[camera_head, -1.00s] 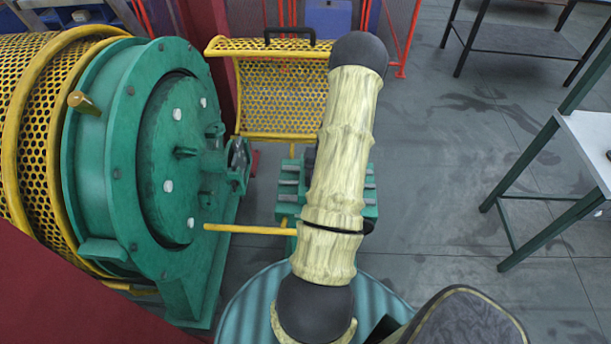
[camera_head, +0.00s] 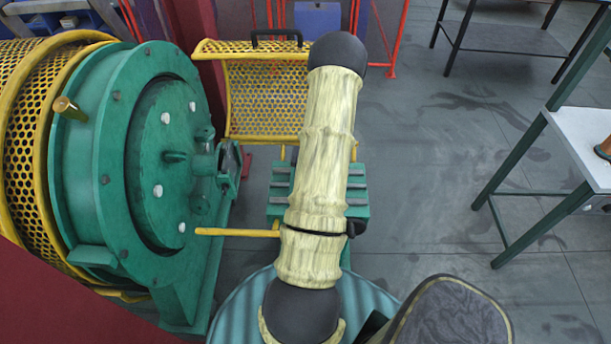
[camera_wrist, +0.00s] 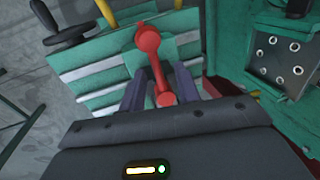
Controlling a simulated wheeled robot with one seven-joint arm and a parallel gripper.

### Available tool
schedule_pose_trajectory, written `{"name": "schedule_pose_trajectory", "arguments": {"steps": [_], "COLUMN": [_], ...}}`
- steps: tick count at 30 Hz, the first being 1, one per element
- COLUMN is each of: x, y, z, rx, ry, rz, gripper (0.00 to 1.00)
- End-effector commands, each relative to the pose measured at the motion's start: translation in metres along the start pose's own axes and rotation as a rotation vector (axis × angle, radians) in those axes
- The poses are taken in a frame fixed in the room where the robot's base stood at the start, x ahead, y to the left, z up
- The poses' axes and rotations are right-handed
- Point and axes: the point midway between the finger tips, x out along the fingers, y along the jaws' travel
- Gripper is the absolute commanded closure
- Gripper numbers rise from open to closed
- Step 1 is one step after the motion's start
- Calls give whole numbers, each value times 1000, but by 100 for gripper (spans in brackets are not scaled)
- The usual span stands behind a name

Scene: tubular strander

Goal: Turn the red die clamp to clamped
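The red die clamp (camera_wrist: 149,42) shows in the wrist view as a red lever with a rounded hub at its upper end and a knob at its lower end. It stands in front of a green block with pale ribs (camera_wrist: 95,72). My gripper (camera_wrist: 160,86) has its two dark fingers apart, one on each side of the lever's lower part. Gaps show beside the lever, so the fingers do not look closed on it. In the head view my arm hides the clamp and my gripper; the green ribbed block (camera_head: 279,188) shows beside the arm.
A large green drum head (camera_head: 120,160) stands left, with a yellow bar (camera_head: 235,232) between it and the block. A yellow mesh guard (camera_head: 265,95) stands behind. A black handwheel (camera_wrist: 68,30) is upper left in the wrist view. A workbench (camera_head: 585,135) is right, with clear floor between.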

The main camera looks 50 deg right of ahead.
Motion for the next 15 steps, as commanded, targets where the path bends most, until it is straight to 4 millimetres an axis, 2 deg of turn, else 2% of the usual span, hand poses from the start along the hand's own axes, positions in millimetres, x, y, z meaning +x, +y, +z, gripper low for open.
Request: {"name": "schedule_pose_trajectory", "arguments": {"steps": [10, 15], "x": [0, -15], "y": [1, 1], "z": [3, 3], "rx": [0, -1], "ry": [-9, -7], "rz": [1, 1], "gripper": [67, 67]}}
